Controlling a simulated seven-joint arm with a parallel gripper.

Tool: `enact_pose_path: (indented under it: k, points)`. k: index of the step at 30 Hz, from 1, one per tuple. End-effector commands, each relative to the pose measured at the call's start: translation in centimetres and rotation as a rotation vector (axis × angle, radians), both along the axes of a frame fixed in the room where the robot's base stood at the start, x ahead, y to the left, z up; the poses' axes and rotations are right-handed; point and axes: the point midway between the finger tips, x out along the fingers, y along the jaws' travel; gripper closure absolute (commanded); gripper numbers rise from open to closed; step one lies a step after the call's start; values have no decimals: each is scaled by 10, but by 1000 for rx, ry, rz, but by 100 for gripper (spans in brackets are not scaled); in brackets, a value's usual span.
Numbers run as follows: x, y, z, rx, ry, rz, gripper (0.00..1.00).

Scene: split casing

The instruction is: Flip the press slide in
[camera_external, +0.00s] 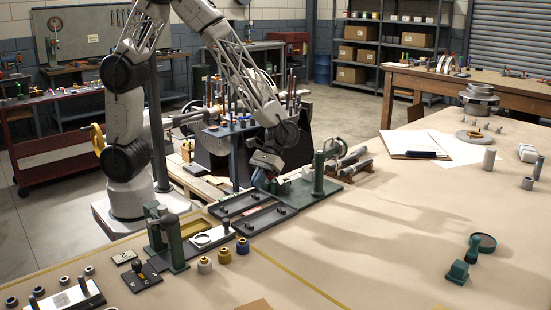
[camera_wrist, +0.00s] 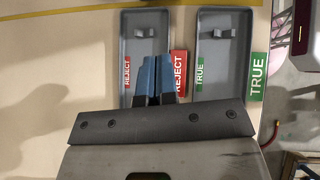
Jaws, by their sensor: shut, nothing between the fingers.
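What looks like the press slide (camera_external: 203,238), a flat dark plate with a pale ring on it, sticks out to the right of a green press (camera_external: 174,240) at the near left of the bench. A small dark knob stands at its right end. My gripper (camera_external: 260,178) is away from it, farther back, over the far end of the dark trays. In the wrist view my blue fingers (camera_wrist: 154,65) are together and empty, above the REJECT tray (camera_wrist: 144,30). The slide is not in the wrist view.
The TRUE tray (camera_wrist: 222,35) lies beside the REJECT tray, each with a small grey part inside. A second green press (camera_external: 319,170) stands right of my gripper. Yellow and dark cylinders (camera_external: 224,256) stand before the slide. The bench's middle is clear.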

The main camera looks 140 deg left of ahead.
Motion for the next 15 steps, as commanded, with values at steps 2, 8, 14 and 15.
enact_pose_path:
  k: [2, 8, 14, 15]
  points:
    - [0, -2, -2, -1, 1, -1, 100]
    - [2, -14, -13, 0, 1, -1, 100]
    - [5, -32, -30, -1, 2, -2, 100]
    - [5, -37, -34, -1, 3, -3, 100]
